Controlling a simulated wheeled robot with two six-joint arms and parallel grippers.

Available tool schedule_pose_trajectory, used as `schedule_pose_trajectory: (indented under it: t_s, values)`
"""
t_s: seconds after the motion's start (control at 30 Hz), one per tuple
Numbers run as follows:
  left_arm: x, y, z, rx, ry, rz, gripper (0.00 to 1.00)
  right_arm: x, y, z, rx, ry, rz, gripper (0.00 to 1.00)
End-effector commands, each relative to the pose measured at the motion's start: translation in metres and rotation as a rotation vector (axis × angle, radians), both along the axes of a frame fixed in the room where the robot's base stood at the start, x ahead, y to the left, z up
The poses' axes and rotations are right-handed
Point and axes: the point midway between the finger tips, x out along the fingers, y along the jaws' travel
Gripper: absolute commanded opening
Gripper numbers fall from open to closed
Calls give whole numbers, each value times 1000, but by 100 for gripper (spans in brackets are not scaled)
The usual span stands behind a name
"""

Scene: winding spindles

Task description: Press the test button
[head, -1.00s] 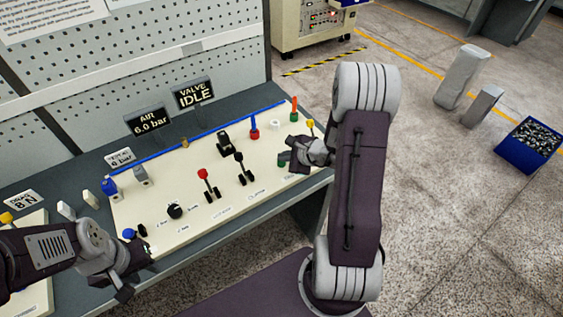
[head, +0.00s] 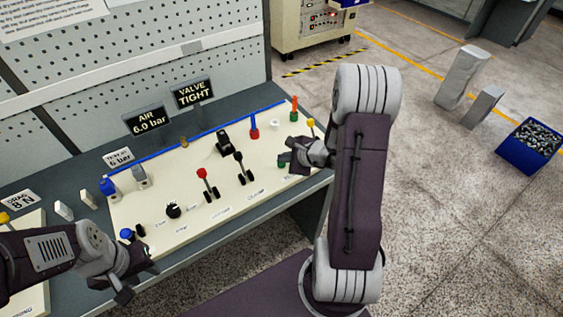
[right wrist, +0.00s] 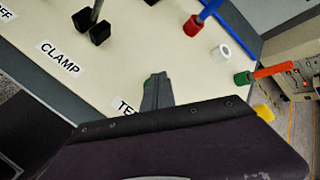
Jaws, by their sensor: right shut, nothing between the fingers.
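The test button is a green button (right wrist: 148,80) on the cream panel (right wrist: 140,25), beside a label that starts with "TE". It is mostly hidden behind the fingers of my right gripper (right wrist: 158,88), which is shut and empty, its tips at the button. Whether they touch it I cannot tell. In the head view a bit of green (head: 281,164) shows below my right gripper (head: 285,156). The valve sign (head: 193,93) reads "TIGHT"; the air sign (head: 147,121) reads "6.0 bar". My left gripper (head: 142,275) is low over the panel's front left, near a blue knob (head: 126,233).
The panel also bears a red-knobbed lever (head: 203,175), a black-knobbed lever (head: 239,158), a black dial (head: 173,210), a white ring (head: 277,125) and blue, orange and yellow-topped parts. A blue bin (head: 530,158) stands on the floor at right.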

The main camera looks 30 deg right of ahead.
Motion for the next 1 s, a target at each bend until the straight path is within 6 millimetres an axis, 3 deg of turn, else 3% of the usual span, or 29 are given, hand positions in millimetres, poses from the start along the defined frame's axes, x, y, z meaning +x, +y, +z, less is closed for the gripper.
schedule_pose_trajectory:
  t_s: [0.43,0.77,1.0]
  values:
    - [0,0,-1,0,0,0,36,0,0,-1,0,1,1,0]
    - [0,0,9,0,0,0,36,0,0,16,0,0,0,0]
    - [0,0,8,0,0,0,36,0,0,17,1,0,-1,0]
